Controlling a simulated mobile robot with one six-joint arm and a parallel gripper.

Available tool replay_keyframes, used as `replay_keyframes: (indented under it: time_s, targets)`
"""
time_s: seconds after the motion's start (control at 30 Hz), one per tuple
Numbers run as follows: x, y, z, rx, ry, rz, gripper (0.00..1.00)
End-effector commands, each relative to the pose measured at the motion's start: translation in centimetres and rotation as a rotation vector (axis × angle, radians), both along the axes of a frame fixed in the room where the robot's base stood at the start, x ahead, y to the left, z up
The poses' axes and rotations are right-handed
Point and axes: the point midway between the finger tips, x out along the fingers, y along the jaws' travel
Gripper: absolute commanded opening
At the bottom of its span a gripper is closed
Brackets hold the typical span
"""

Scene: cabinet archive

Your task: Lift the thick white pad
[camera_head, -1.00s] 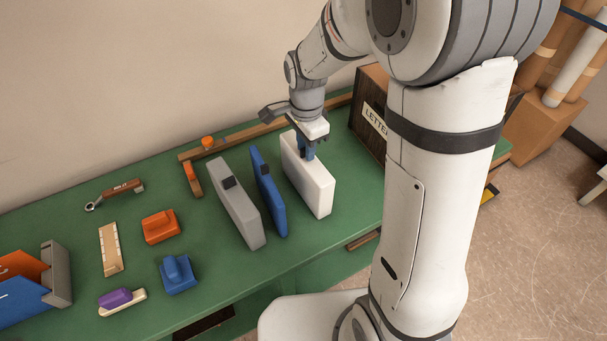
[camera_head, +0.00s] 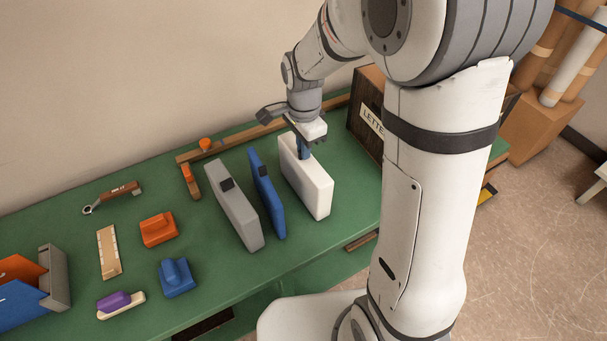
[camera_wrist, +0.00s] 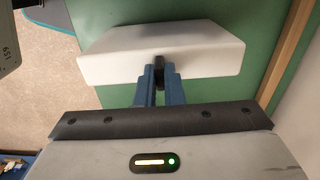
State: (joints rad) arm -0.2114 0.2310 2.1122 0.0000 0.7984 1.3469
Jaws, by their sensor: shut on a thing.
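The thick white pad (camera_head: 309,183) stands upright on edge on the green table, at the right end of a row of upright boxes. It also shows in the wrist view (camera_wrist: 200,50), where its long top face lies across the fingertips. My gripper (camera_head: 304,152) points down at the pad's top. Its two blue fingers (camera_wrist: 158,78) are close together and shut on a small dark part at the middle of the pad's edge. The fingers partly hide that dark part. I cannot tell whether the pad's lower edge touches the table.
A blue box (camera_head: 266,193) and a grey box (camera_head: 233,205) stand just left of the pad. A dark letter box (camera_head: 368,112) stands behind and to the right. A wooden rail (camera_head: 240,134) runs along the back. Green table is clear in front.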

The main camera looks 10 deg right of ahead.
Motion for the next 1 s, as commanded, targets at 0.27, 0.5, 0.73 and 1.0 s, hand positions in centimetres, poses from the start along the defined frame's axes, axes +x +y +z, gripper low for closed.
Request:
replay_keyframes:
  time_s: [0.27, 0.5, 0.73, 1.0]
  targets:
    - [0.0, 0.0, 0.0, 0.0, 0.0, 0.0, 0.0]
    - [0.0, 0.0, 0.7, 0.0, -0.001, 0.0, 0.0]
    - [0.0, 0.0, 1.9, 0.0, -0.001, -0.001, 0.0]
    - [0.0, 0.0, 3.2, 0.0, 0.0, -0.001, 0.0]
